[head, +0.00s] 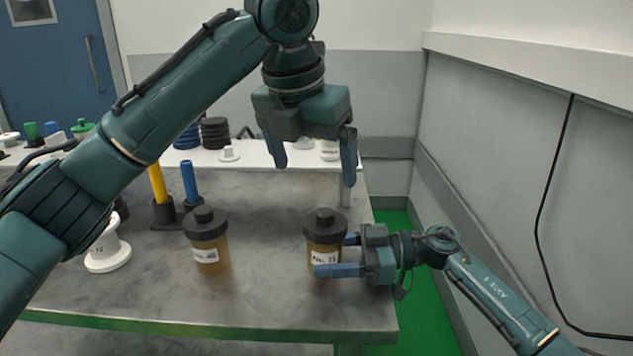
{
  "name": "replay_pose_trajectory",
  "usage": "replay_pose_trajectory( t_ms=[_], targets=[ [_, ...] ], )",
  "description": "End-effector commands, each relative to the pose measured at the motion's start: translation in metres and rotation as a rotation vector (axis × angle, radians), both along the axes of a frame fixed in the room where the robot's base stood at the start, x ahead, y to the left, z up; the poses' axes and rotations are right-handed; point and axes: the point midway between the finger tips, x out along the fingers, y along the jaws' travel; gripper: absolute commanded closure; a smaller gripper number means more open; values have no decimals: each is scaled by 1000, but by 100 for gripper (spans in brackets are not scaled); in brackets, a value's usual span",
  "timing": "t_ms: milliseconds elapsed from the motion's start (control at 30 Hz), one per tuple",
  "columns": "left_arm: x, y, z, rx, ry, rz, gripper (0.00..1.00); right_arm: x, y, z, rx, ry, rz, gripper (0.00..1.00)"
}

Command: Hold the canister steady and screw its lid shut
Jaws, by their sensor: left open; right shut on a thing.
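An amber canister (322,262) with a white label stands upright near the right end of the grey table. A black knobbed lid (325,227) sits on top of it; I cannot tell how tightly it is seated. My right gripper (338,256) comes from the right and is shut around the canister's body, below the lid. My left gripper (313,172) is open and empty, pointing down above the lid, apart from it. A second amber canister (211,256) with a black lid (204,222) stands to the left, untouched.
A white spool-like object (108,250) stands at the left, beside my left arm. Yellow (158,184) and blue (190,182) upright handles stand behind. A white back surface (250,156) holds black discs (214,133). The table's right edge is close to the gripped canister.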

Motion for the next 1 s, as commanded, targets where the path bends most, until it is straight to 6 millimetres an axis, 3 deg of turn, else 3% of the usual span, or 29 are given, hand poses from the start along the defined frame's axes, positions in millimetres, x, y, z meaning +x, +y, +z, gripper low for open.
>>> replay_pose_trajectory(
  t_ms=[367, 400, 667, 1000],
  targets=[
    [-2, 1, 7, 0, 1, 0, 10, 0, 0, 0, 1, 0, 0, 55],
    [-2, 1, 7, 0, 1, 0, 10, 0, 0, 0, 1, 0, 0, 39],
    [-2, 1, 7, 0, 1, 0, 10, 0, 0, 0, 0, 0, 0, 18],
    [-2, 1, 7, 0, 1, 0, 10, 0, -6, 0, -1, 0, -1, 17]
  ],
)
